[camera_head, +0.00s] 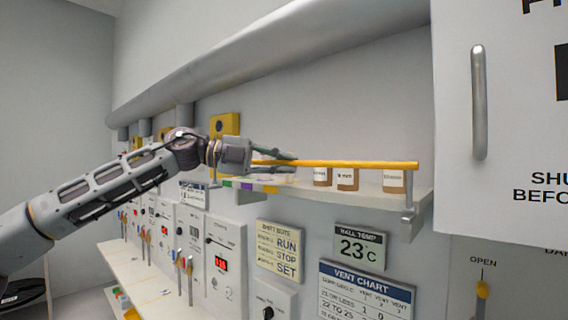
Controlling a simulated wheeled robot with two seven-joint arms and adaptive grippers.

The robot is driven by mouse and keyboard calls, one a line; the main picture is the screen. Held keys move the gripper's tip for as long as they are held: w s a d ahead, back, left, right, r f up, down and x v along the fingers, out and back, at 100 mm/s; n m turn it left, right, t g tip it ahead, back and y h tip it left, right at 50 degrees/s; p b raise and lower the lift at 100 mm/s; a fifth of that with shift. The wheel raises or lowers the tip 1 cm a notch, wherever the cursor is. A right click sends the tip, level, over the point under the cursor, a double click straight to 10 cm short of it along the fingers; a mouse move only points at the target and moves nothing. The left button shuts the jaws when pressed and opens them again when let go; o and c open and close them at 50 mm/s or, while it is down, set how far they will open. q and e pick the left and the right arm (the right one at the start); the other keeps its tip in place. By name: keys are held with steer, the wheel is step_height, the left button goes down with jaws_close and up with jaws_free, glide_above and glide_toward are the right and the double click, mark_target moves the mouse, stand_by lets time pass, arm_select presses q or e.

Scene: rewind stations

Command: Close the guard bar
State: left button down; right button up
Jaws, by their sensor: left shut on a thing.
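The guard bar (360,164) is a long yellow rod along the front of a grey shelf. It runs level from my left gripper to a grey post at the shelf's right corner. My left gripper (275,160) comes in from the left and is shut on the bar near its left end. The fingers partly hide that end, so how it meets its support cannot be told. My right gripper is not in view.
Several small brown-and-white containers (347,179) stand on the shelf (420,196) behind the bar. A white cabinet door (510,150) with a metal handle (479,102) is at the right. Control panels with levers (184,272) line the wall below. A large pipe (260,55) runs above.

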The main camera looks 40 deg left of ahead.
arm_select(q)
steer(key=c, duration=1.5)
jaws_free()
steer(key=shift+w, duration=0.1)
steer(key=shift+s+a, duration=0.2)
steer(key=shift+v, duration=5.8)
